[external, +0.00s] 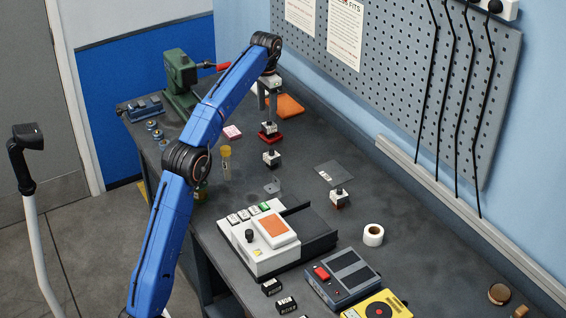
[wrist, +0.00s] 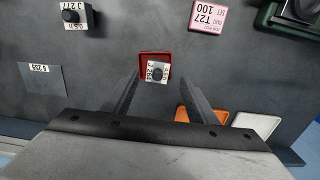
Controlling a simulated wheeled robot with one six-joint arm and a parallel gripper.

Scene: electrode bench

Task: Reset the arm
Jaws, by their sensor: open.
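My gripper (external: 268,106) hangs from the blue arm over the far part of the dark bench, pointing down. In the wrist view its two fingers (wrist: 161,82) are apart with nothing held between them. A white block with a dark knob (wrist: 158,72) sits in a small red tray (wrist: 146,54), ahead of and between the fingertips. In the external view this block (external: 268,127) and the red tray (external: 272,139) lie below the gripper, with a visible gap. My arm is bent and reaches out over the bench.
Another knobbed block (external: 271,157) stands nearer on the bench. A pink card (external: 232,131), an orange tray (external: 290,107) and a green machine (external: 180,75) are around the gripper. A white device (external: 262,240) and tape roll (external: 373,235) stand nearer. The pegboard (external: 400,70) rises behind.

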